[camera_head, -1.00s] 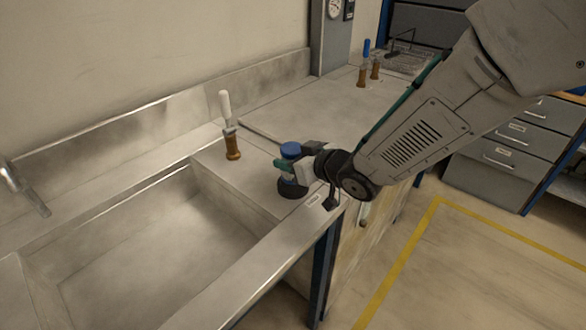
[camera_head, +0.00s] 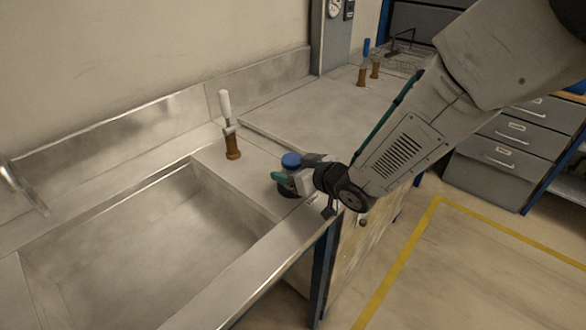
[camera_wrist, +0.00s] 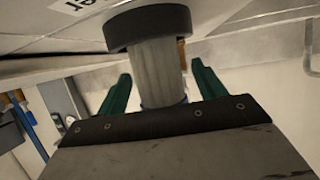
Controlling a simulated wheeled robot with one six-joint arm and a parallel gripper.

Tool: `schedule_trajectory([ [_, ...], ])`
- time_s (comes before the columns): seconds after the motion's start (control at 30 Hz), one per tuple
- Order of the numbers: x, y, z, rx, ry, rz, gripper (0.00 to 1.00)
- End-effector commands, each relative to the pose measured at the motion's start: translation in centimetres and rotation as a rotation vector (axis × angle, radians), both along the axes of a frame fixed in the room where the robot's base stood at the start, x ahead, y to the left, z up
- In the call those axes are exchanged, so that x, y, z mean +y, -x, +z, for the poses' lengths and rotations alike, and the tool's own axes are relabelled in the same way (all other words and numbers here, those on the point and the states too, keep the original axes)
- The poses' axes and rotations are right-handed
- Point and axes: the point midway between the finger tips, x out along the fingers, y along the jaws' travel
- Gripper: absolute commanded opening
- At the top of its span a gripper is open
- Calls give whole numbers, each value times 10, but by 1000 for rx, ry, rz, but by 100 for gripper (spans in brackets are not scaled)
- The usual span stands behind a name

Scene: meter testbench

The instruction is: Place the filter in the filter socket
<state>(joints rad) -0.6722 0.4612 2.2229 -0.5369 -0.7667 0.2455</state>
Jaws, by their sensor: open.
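The filter (camera_head: 291,160) has a blue cap in the head view and stands upright at the front edge of the counter. In the wrist view its ribbed grey body (camera_wrist: 155,65) meets the black round filter socket (camera_wrist: 147,27), with the picture upside down. The socket also shows as a dark ring in the head view (camera_head: 286,190). The filter's lower end is inside the ring; how deep I cannot tell. My gripper (camera_head: 283,179) is open, its green fingers on either side of the filter, with gaps visible in the wrist view.
A sink basin (camera_head: 150,250) lies to the left. A white-handled tool in a brown holder (camera_head: 232,147) stands behind the socket. A blue-handled tool (camera_head: 364,62) stands farther back. The counter (camera_head: 320,110) between them is clear.

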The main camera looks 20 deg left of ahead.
Motion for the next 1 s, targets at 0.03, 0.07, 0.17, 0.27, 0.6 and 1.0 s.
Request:
schedule_trajectory([
  [0.03,0,0,1,0,0,0,69],
  [0.07,0,0,2,0,-1,0,69],
  [0.17,-5,2,6,0,-1,-1,69],
  [0.27,-18,9,13,-1,-2,-3,69],
  [0.6,-76,41,40,-2,-3,-3,69],
  [1.0,-97,54,49,0,0,0,69],
])
